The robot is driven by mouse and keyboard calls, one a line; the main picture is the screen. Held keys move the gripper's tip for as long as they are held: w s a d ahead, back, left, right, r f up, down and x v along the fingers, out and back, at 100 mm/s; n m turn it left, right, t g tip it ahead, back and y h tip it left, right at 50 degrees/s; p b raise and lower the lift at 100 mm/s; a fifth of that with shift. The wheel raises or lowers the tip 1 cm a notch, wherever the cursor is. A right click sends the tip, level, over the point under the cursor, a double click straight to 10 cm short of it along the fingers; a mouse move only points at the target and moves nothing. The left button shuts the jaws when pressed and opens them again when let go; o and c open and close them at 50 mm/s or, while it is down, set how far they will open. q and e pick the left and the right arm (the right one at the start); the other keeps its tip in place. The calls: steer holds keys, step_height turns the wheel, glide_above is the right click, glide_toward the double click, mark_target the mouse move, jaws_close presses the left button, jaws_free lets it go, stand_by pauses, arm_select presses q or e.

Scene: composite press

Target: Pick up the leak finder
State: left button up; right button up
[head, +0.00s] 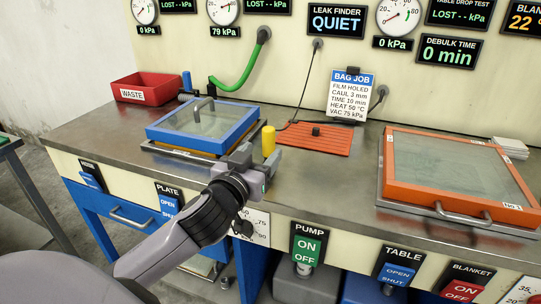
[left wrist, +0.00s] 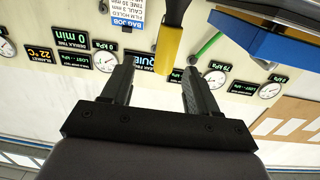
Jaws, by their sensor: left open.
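The leak finder, a tool with a yellow grip (head: 268,140), shows upright at the front of the steel bench in the head view. In the left wrist view its yellow grip (left wrist: 168,50) and black end enter from the top, with the yellow end between the fingertips in the picture. My left gripper (head: 256,157) is open just beside the yellow grip. Both open fingers (left wrist: 157,68) show in the left wrist view, with a visible gap on each side of the grip. The gripper hides the tool's lower part in the head view. My right gripper is out of view.
A blue-framed glass lid (head: 245,127) lies close behind and left of the gripper. An orange ribbed mat (head: 335,143) is to the right, and an orange-framed press (head: 400,189) farther right. A cable runs down from the leak finder display (head: 337,20), which reads QUIET.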

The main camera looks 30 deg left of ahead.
mark_target(266, 136)
arm_select(q)
steer(key=shift+w+a+r, duration=0.15)
steer(key=shift+a+r, duration=0.05)
steer(key=shift+r, duration=0.25)
steer(key=shift+w+a, duration=0.1)
steer(key=shift+w, duration=0.15)
steer(key=x, duration=0.3)
steer(key=p+x, duration=0.1)
steer(key=x, duration=0.1)
steer(key=shift+a+r, duration=0.2)
steer(key=shift+r, duration=0.15)
steer(key=shift+w+a, duration=0.1)
steer(key=shift+w, duration=0.45)
steer(key=shift+c, duration=0.2)
jaws_close()
